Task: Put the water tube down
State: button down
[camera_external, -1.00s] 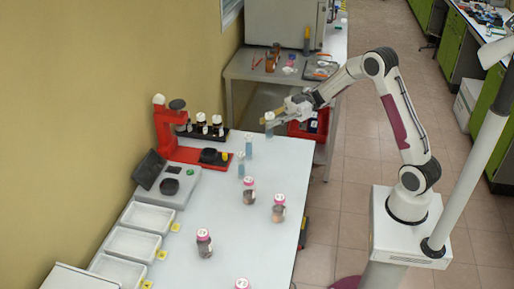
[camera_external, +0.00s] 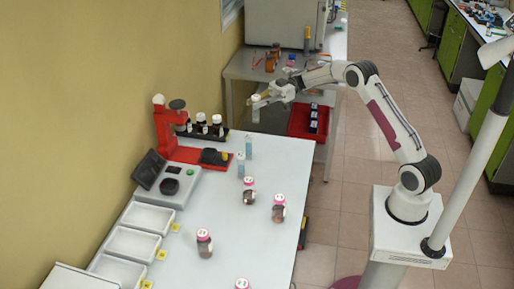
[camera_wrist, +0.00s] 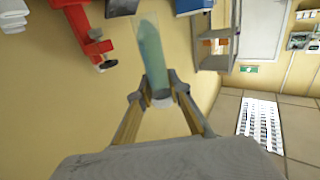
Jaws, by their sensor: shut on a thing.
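My gripper (camera_external: 264,98) is shut on the water tube (camera_external: 256,112), a clear tube with bluish-green liquid. It holds the tube in the air near the back end of the white table (camera_external: 222,214). In the wrist view, the tube (camera_wrist: 151,58) extends away from between the fingertips (camera_wrist: 160,96), with its pale capped end at the jaws. Two similar bluish tubes stand upright on the table, a back one (camera_external: 249,147) and a nearer one (camera_external: 241,166).
Pink-capped jars stand on the table, including one in the middle (camera_external: 279,209). A red device (camera_external: 163,130) and a rack with dark bottles (camera_external: 202,130) are at the back left. White trays (camera_external: 132,244) line the left edge. A red crate (camera_external: 308,122) is behind the table.

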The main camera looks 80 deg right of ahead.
jog(key=w+d+f, duration=0.2)
jog(key=d+f, duration=0.4)
jog(key=shift+d+g, duration=0.25)
jog(key=shift+g, duration=0.05)
dwell(0.6)
jog(key=shift+w+f, duration=0.1)
notch_tip(320, 180, down, 6)
dwell(0.7)
jog(key=shift+f, duration=0.15)
jog(key=shift+f, duration=1.8)
jog(key=shift+f, duration=0.15)
